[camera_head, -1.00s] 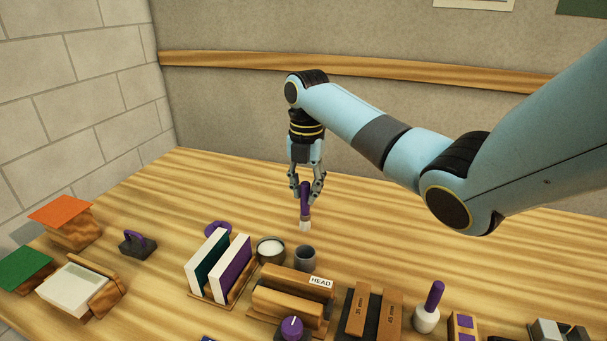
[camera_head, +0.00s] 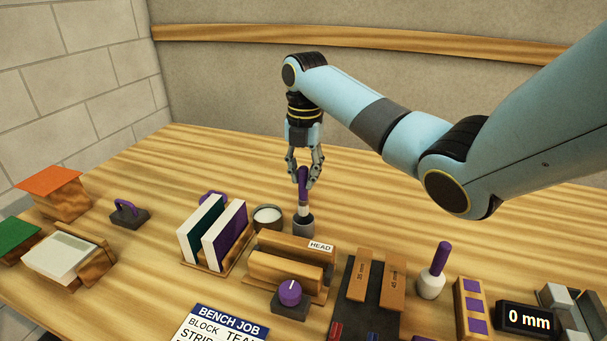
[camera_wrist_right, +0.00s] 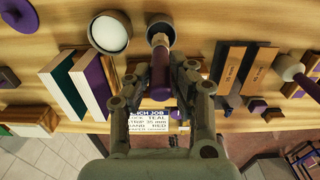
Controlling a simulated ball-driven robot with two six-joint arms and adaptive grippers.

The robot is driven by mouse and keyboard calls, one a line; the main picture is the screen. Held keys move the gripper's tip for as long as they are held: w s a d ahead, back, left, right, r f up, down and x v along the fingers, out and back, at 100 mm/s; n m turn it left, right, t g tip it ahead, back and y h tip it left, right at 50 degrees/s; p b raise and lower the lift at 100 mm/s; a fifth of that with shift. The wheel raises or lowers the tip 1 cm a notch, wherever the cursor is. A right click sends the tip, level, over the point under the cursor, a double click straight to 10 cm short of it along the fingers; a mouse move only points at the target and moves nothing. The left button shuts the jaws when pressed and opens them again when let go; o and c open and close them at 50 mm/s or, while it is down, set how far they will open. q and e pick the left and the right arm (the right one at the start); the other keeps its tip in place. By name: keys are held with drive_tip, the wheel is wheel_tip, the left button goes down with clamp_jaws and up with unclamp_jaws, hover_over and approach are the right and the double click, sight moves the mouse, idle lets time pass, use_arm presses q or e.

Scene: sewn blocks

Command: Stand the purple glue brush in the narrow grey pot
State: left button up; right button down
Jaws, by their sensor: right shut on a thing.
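My right gripper (camera_head: 304,182) is shut on the purple handle of the glue brush (camera_head: 303,176). The brush hangs upright, pale end down. Its lower end appears to be inside the mouth of the narrow grey pot (camera_head: 303,227), with some of the pale part still showing above the rim. In the right wrist view the brush (camera_wrist_right: 160,72) lies between my fingers and its far end overlaps the grey pot (camera_wrist_right: 158,32). Whether the tip touches the bottom is hidden. My left gripper is not in view.
A wider pot with white contents (camera_head: 267,216) stands just left of the grey pot. A wooden block marked HEAD (camera_head: 300,248) is close in front. The table behind is clear.

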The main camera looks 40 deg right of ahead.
sight(304, 198)
wheel_tip(304, 198, down, 2)
drive_tip(key=shift+f+b, duration=0.25)
drive_tip(key=shift+b, duration=0.2)
drive_tip(key=shift+f+b, duration=0.55)
drive_tip(key=shift+f, duration=0.6)
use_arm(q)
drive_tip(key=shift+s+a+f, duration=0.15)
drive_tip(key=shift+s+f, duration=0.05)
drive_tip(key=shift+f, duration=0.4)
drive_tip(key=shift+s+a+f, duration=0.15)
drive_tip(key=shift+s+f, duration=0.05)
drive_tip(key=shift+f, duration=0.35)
use_arm(e)
drive_tip(key=c, duration=1.1)
unclamp_jaws()
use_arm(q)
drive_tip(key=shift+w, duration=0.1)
use_arm(e)
wheel_tip(304, 198, up, 12)
drive_tip(key=shift+r, duration=0.1)
